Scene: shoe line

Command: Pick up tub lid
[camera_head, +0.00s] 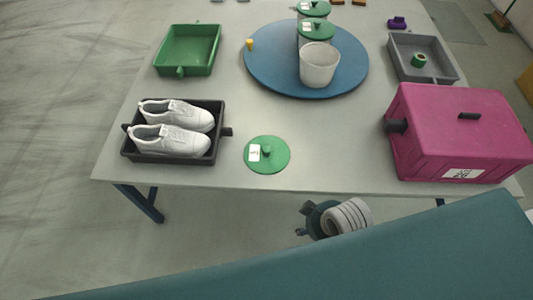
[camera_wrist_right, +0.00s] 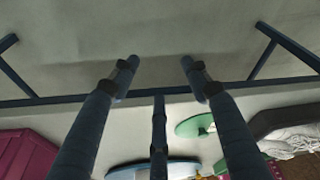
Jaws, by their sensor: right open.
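The tub lid (camera_head: 277,161) is a flat green disc with a small knob and a white label. It lies on the table near the front edge, right of the shoe tray; it shows partly in the right wrist view (camera_wrist_right: 192,127). An uncovered whitish tub (camera_head: 320,68) stands on the blue round turntable (camera_head: 272,72). Two tubs with green lids (camera_head: 317,29) stand behind it. My right gripper (camera_head: 302,220) is open and empty, in front of the table edge and apart from the lid. Its spread fingers (camera_wrist_right: 160,76) show in the wrist view. My left gripper is out of view.
A black tray (camera_head: 128,147) with two white shoes is left of the lid. A magenta box (camera_head: 455,125) stands at the right. A green tray (camera_head: 190,50) and a grey tray (camera_head: 445,74) are farther back. The table between lid and box is clear.

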